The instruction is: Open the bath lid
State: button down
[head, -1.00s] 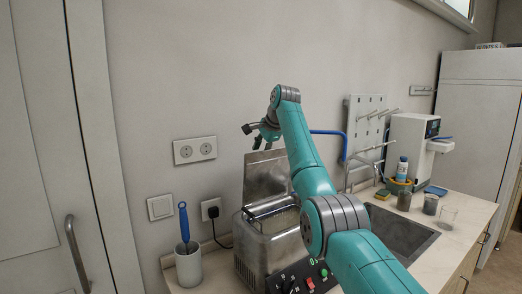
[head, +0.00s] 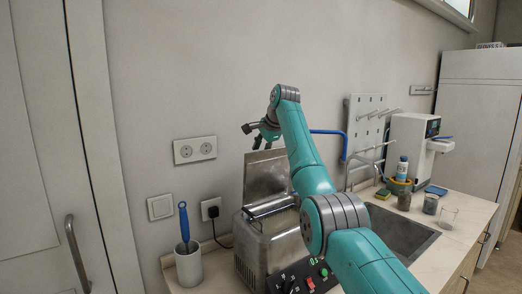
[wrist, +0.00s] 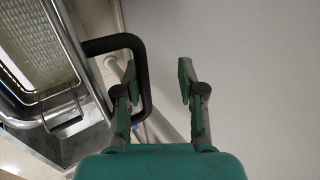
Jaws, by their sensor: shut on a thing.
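The bath (head: 270,248) is a metal box on the counter. Its lid (head: 266,177) stands steeply raised at the back, a grey metal plate. My gripper (head: 258,136) is by the lid's upper edge. In the wrist view my gripper (wrist: 158,92) has a black looped handle (wrist: 118,41) at its left finger, with part of the loop reaching between the fingers. The fingers are shut on this lid handle. The bath's metal rim and inside (wrist: 35,45) show at the left. The contact is too small to see in the head view.
A cup with a blue-handled brush (head: 187,255) stands left of the bath. Wall sockets (head: 195,150) are behind it. A sink (head: 402,232) with a tap, a drying rack (head: 366,118) and a white machine (head: 408,145) are to the right. My arm hides part of the bath.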

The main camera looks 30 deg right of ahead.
jog(key=shift+w+a+f, duration=0.2)
jog(key=shift+f, duration=0.55)
jog(key=c, duration=1.2)
grip_release()
jog(key=shift+w+d+r, duration=0.1)
jog(key=shift+d+r, duration=0.05)
jog(key=shift+r, duration=0.15)
